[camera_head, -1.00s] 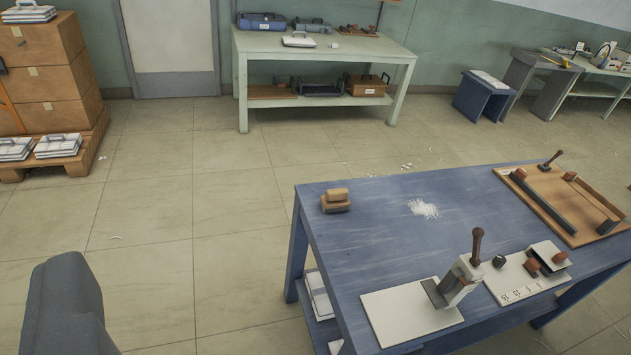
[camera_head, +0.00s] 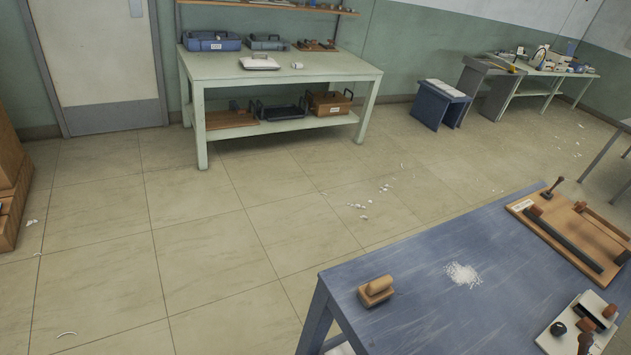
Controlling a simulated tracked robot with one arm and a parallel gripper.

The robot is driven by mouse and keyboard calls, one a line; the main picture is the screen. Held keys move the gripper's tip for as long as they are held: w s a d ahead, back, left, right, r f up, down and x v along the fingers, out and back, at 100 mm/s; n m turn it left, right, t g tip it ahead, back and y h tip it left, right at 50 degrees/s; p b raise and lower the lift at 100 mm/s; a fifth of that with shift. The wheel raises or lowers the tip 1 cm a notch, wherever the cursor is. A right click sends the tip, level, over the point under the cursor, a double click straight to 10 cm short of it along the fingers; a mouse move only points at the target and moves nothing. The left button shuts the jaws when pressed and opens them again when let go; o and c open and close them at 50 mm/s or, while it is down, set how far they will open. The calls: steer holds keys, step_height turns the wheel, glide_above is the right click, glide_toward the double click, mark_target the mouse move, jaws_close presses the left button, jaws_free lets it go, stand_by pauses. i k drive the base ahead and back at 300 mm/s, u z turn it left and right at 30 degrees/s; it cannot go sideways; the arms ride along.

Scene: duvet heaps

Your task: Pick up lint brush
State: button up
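A small block-shaped brush with a tan wooden top (camera_head: 376,290) lies on the blue table (camera_head: 430,325), near its left corner. It looks like the lint brush, though its bristles are hard to make out. A heap of white lint or fibres (camera_head: 462,275) lies on the tabletop to the right of the brush. Nothing touches the brush. My gripper does not show in this view.
A wooden board with a dark bar (camera_head: 570,240) and a pale plate with small tools (camera_head: 583,322) are on the blue table's right side. A pale green bench (camera_head: 285,68) with boxes stands behind. Open tiled floor (camera_head: 170,240) lies left, with white scraps (camera_head: 358,205) scattered.

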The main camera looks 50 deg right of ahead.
mark_target(371, 294)
steer(key=i, duration=1.15)
steer(key=z, duration=2.9)
